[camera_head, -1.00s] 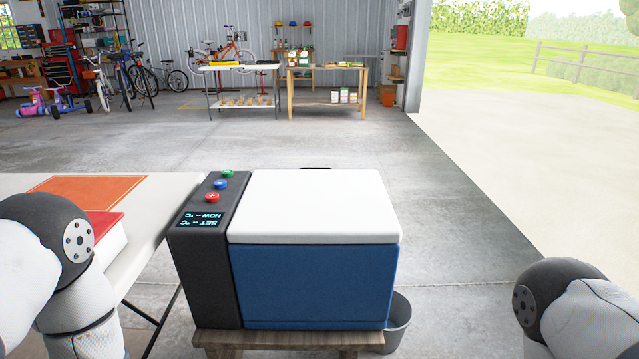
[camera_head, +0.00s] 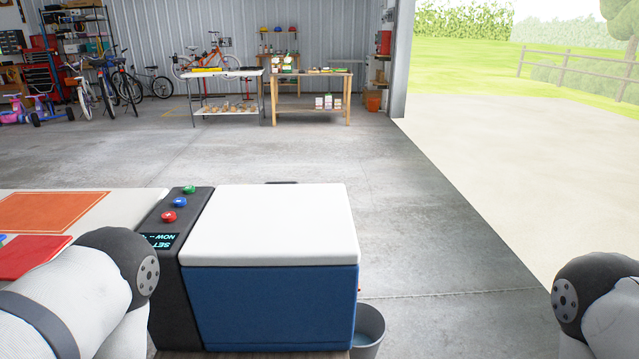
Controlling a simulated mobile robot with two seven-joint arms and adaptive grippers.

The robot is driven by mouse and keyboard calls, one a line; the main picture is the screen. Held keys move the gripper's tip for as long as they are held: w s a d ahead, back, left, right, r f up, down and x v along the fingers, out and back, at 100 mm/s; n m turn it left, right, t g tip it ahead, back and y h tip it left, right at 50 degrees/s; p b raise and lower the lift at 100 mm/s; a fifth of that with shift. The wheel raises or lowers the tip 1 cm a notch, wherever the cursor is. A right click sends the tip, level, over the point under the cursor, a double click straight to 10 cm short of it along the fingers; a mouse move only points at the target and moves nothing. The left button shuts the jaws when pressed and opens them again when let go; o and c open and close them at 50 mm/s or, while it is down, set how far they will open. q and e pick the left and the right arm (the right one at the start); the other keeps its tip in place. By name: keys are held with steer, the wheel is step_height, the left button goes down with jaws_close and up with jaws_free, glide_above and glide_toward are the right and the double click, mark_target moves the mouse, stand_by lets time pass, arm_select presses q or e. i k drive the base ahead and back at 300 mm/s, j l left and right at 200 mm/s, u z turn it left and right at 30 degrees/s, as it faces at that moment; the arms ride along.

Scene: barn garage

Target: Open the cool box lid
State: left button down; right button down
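The cool box (camera_head: 270,305) has a blue body, a white lid (camera_head: 275,222) and a dark control panel (camera_head: 175,260) on its left side. The lid lies flat and closed on the body. Red, blue and green buttons sit on the panel top beside a small display. A dark piece, perhaps a handle, shows at the lid's far edge (camera_head: 281,182). My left arm comes in at the lower left, its dark joint in front of the panel's left side. My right arm is at the lower right, apart from the box. Neither gripper shows.
A white table (camera_head: 125,201) with an orange mat (camera_head: 50,211) and a red item (camera_head: 30,257) stands left of the box. A grey bucket (camera_head: 368,330) is on the floor at its right. Workbenches and bikes stand far back. The floor behind and right of the box is clear.

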mark_target(276, 214)
steer(key=i+l+z, duration=1.1)
steer(key=i+z, duration=0.15)
steer(key=i, duration=0.25)
steer(key=i+j+u, duration=0.1)
steer(key=i+u, duration=0.65)
steer(key=i, duration=0.25)
steer(key=i+l+u, duration=0.25)
steer(key=i+u, duration=0.15)
steer(key=i+l+u, duration=0.4)
steer(key=i+u, duration=0.2)
steer(key=u, duration=0.3)
steer(key=i+u, duration=0.2)
steer(key=u, duration=0.3)
steer(key=i+u, duration=0.2)
steer(key=u, duration=0.3)
steer(key=i+l+u, duration=0.15)
steer(key=u, duration=0.3)
steer(key=i+l+u, duration=0.15)
steer(key=u, duration=0.35)
steer(key=i+l+u, duration=0.25)
steer(key=u, duration=0.25)
steer(key=i+l+u, duration=0.2)
steer(key=l+u, duration=0.3)
steer(key=j, duration=0.1)
